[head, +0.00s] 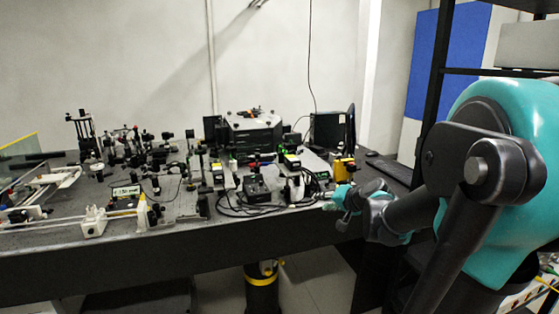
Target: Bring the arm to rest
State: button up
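My teal and dark grey arm (510,150) fills the right side of the head view. It reaches left and away from the camera toward the front edge of the bench. Its far end, with my gripper (338,200), shows small at the right front part of the bench. The fingers are too small and too much merged with the equipment behind them to tell open from shut. I cannot tell whether it touches anything.
The dark optical bench (180,240) holds many mounts, cables and boxes. A yellow-sided block (344,170) stands just behind my gripper. A black shelf frame (436,80) stands at the right, close to my arm. A black cylinder with a yellow band (261,290) is under the bench.

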jog(key=s+d+f+n+g+h, duration=0.2)
jog(key=s+f+g, duration=0.1)
jog(key=s+f, duration=0.6)
jog(key=s+d+f+n+g+h, duration=0.2)
jog(key=s+f+n+g+h, duration=0.1)
jog(key=s+f, duration=0.6)
jog(key=s, duration=0.4)
jog(key=shift+d+g+h, duration=0.25)
jog(key=shift+g+h, duration=0.05)
